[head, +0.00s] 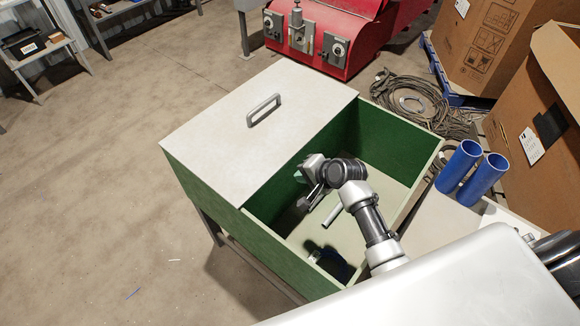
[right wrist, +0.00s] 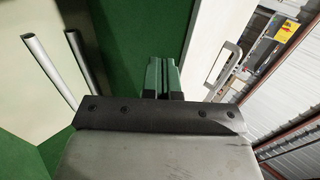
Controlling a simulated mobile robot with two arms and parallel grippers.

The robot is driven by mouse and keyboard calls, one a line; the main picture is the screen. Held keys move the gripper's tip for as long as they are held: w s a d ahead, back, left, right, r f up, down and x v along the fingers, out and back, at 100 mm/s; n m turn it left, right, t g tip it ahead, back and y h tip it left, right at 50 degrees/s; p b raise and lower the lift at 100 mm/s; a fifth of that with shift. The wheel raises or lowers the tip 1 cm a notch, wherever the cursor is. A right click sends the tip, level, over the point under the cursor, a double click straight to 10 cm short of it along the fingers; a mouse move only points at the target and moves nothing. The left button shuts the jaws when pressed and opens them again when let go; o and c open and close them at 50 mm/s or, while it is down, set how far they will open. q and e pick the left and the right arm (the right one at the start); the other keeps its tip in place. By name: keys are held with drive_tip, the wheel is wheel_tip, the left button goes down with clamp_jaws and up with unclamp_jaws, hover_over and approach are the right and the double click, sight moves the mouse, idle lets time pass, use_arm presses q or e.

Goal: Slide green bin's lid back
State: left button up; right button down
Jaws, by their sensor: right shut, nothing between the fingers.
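The green bin (head: 253,248) stands on legs in the middle of the head view. Its pale grey lid (head: 215,130) covers the left, far part; the near right part is open. A grey handle (head: 264,110) stands on the lid and also shows in the right wrist view (right wrist: 222,68). My right gripper (head: 301,174) is low beside the lid's near edge, over the open part. Its green fingers (right wrist: 162,76) are shut together and empty, apart from the handle. Whether they touch the lid's edge cannot be told. My left gripper is out of view.
Grey tube pieces (head: 333,215) and a dark blue scrap (head: 329,261) lie in the bin. Two blue cylinders (head: 458,167) stand right of it. Coiled cable (head: 409,100) and cardboard boxes (head: 502,42) lie beyond; a red machine (head: 345,35) is behind. Floor at left is clear.

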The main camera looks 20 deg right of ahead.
sight(281, 164)
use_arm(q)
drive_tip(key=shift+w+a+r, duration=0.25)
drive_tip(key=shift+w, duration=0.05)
use_arm(e)
drive_tip(key=w+a, duration=0.1)
drive_tip(key=w, duration=0.1)
drive_tip(key=w+a, duration=0.1)
drive_tip(key=shift+w+a+f, duration=0.15)
drive_tip(key=shift+w+f, duration=0.05)
drive_tip(key=shift+w, duration=0.2)
use_arm(q)
drive_tip(key=shift+p, duration=0.3)
use_arm(e)
drive_tip(key=shift+w+a+r, duration=0.1)
drive_tip(key=shift+w+a, duration=0.4)
drive_tip(key=shift+w, duration=0.4)
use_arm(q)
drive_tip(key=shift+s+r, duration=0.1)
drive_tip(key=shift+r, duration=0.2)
use_arm(e)
drive_tip(key=shift+s, duration=0.1)
